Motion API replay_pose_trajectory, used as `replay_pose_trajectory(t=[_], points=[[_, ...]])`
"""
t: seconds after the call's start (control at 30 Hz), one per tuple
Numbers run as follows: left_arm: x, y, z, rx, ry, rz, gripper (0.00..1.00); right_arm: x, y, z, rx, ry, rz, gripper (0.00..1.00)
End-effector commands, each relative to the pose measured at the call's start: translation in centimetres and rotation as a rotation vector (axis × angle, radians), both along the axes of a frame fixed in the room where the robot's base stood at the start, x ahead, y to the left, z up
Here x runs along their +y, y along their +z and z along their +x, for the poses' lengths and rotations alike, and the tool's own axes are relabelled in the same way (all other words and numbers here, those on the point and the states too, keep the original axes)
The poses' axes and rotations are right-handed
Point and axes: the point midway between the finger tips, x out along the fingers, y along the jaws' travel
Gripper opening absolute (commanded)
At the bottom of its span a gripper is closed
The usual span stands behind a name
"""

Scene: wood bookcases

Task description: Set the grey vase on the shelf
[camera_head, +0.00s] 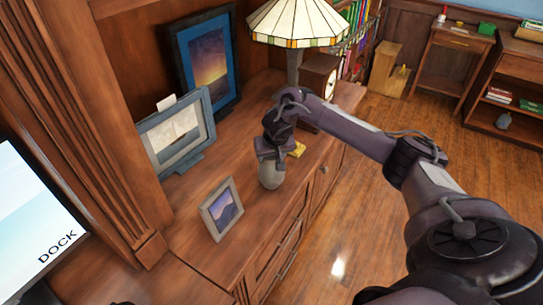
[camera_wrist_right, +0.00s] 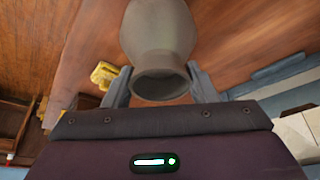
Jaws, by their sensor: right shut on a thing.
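The grey vase (camera_head: 270,176) is upright at the front part of the wooden cabinet top, and I cannot tell whether its base touches the wood. My right gripper (camera_head: 268,160) is over it from above, shut on its neck. In the right wrist view the vase (camera_wrist_right: 160,35) sits between the two fingers (camera_wrist_right: 163,88), its open mouth facing the camera. A low bookcase with shelves (camera_head: 510,75) stands at the far right, across the floor. My left gripper is not in view.
A small framed picture (camera_head: 222,209) stands left of the vase. Larger frames (camera_head: 176,135) and a stained-glass lamp (camera_head: 297,22) stand behind it. A yellow object (camera_head: 297,150) lies close by on the cabinet. The wooden floor (camera_head: 375,200) is open to the right.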

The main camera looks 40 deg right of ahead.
Motion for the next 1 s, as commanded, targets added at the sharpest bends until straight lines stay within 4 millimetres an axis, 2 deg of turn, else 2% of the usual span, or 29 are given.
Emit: replay_pose_trajectory(t=[0.37,0.4,0.53,0.83,1.0], points=[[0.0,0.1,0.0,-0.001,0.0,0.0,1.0,0.0,-0.3,0.1,-0.002,-0.001,0.001,0.0],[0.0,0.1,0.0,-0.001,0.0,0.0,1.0,0.0,-0.3,0.0,0.0,-0.001,0.0,0.57],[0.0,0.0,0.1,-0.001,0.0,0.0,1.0,0.0,-0.3,0.0,0.0,-0.001,0.0,0.74],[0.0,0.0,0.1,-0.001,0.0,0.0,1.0,0.0,-0.1,0.0,-0.001,0.0,0.0,0.74],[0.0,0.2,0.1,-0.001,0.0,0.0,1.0,0.2,1.7,-0.5,-0.003,0.002,0.0,0.74]])
